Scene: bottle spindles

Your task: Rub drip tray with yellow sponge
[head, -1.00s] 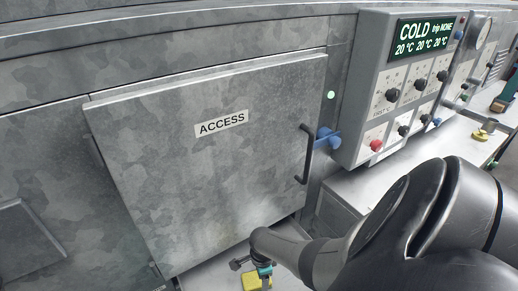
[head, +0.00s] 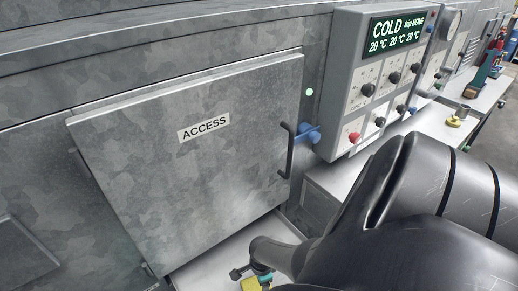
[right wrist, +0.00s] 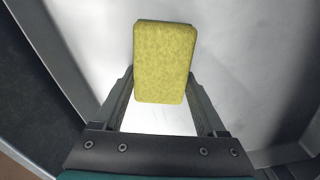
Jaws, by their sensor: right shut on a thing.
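The yellow sponge (right wrist: 165,62) is held between the two fingers of my right gripper (right wrist: 163,88) in the right wrist view. The gripper is shut on it, and the sponge sticks out past the fingertips. Below it lies a pale metal surface with raised sides, which looks like the drip tray (right wrist: 245,60). I cannot tell whether sponge and tray touch. In the head view the sponge (head: 250,285) shows at the bottom edge, partly cut off, under my right gripper (head: 256,275). The pale tray (head: 215,258) lies below the access door. My left gripper is not in view.
The grey ACCESS door (head: 200,150) with a dark handle (head: 288,152) stands just above the tray. A control panel (head: 380,80) reading COLD is to its right. A pale bench (head: 435,125) with small items runs further right. My right arm hides the lower right.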

